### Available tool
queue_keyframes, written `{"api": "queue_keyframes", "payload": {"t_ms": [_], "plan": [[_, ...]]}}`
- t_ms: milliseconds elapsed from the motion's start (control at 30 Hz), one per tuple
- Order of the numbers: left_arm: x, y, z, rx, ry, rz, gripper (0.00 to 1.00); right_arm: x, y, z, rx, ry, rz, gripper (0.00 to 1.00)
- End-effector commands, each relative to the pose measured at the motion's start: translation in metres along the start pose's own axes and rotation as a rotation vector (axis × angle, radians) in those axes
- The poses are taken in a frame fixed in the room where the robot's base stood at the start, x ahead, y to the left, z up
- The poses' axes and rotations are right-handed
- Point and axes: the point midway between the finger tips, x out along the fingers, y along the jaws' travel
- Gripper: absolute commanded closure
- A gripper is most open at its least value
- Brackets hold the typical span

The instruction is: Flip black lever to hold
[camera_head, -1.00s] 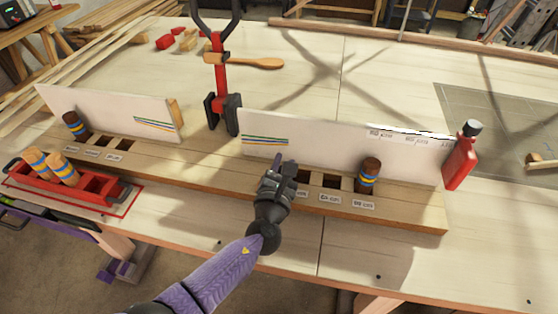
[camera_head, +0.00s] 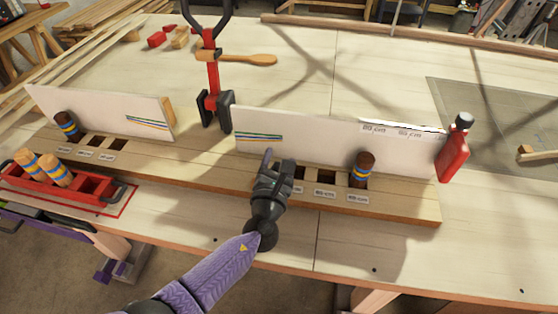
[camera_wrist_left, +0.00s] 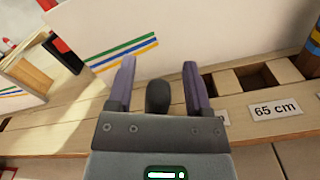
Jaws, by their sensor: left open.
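My left gripper (camera_head: 278,160) is open over the left end of the right wooden rack, in front of the white panel. In the left wrist view its two purple fingers (camera_wrist_left: 159,80) stand apart. A black rounded knob (camera_wrist_left: 158,97) shows between them; it looks like the end of a lever, but its lower part is hidden by the gripper body. I cannot tell whether the fingers touch it. A red clamp (camera_head: 213,80) with a black looped handle (camera_head: 207,18) stands between the two panels. My right gripper is not in view.
The right rack (camera_head: 400,205) has open slots and a brown banded peg (camera_head: 362,168). A red tray (camera_head: 95,187) with pegs lies at left. A wooden mallet-like piece (camera_head: 250,58) lies behind the panels.

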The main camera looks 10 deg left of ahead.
Motion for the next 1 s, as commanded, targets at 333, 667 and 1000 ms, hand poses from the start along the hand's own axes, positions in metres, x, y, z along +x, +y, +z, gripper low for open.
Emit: {"api": "queue_keyframes", "payload": {"t_ms": [333, 667, 1000], "plan": [[-0.047, 0.001, 0.002, 0.000, 0.001, -0.002, 0.35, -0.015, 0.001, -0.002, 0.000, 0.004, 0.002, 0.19], [-0.098, 0.000, 0.000, 0.001, 0.000, 0.000, 0.35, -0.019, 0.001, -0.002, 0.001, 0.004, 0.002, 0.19], [-0.099, 0.000, 0.000, 0.000, 0.000, 0.000, 0.35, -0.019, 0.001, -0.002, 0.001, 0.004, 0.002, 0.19]]}}
